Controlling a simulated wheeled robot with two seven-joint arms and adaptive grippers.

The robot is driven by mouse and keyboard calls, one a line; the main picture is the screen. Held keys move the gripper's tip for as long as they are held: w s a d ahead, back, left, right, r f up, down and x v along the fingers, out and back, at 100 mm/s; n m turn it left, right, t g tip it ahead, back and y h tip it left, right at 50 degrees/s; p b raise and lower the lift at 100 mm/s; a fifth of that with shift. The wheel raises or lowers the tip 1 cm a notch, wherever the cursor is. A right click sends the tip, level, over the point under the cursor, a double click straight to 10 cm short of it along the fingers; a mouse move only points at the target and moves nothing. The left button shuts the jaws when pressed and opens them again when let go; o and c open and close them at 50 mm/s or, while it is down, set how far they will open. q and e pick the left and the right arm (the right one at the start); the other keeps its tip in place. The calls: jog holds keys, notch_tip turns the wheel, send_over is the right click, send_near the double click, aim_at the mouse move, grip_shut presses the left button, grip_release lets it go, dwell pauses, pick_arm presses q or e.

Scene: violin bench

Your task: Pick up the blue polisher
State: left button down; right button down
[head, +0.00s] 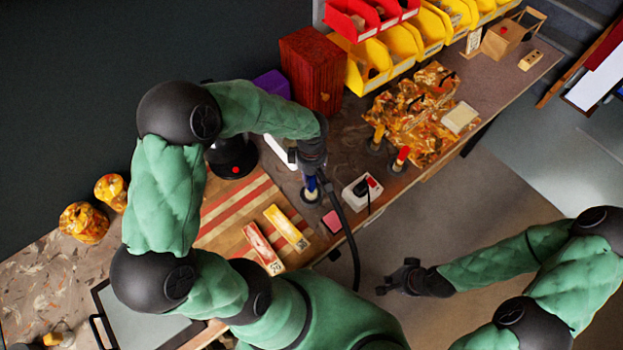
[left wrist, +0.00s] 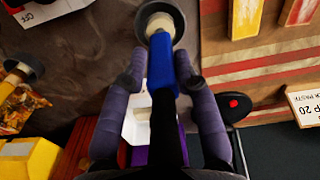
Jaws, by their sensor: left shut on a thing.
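The blue polisher (head: 311,184) has a blue handle and a round dark base with a pale centre. It is at the bench's front part in the head view. My left gripper (head: 313,172) is shut on its handle from above. In the left wrist view the blue handle (left wrist: 161,65) runs between the fingers of my left gripper (left wrist: 162,72), base outermost. I cannot tell whether the base touches the bench. My right gripper (head: 397,277) is empty, fingers apart, out over the floor in front of the bench.
Polishers with a yellow handle (head: 378,134) and a red handle (head: 402,156) stand to the right. A white switch box (head: 361,192) with a black cable and a pink block (head: 332,221) are close by. A red box (head: 311,70) and yellow bins (head: 368,65) stand behind.

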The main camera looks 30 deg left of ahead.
pick_arm(q)
jog(key=s+d+r+p, duration=0.2)
jog(key=s+d+r, duration=0.7)
jog(key=s, duration=0.1)
jog(key=shift+s+r, duration=0.2)
jog(key=shift+r, duration=0.15)
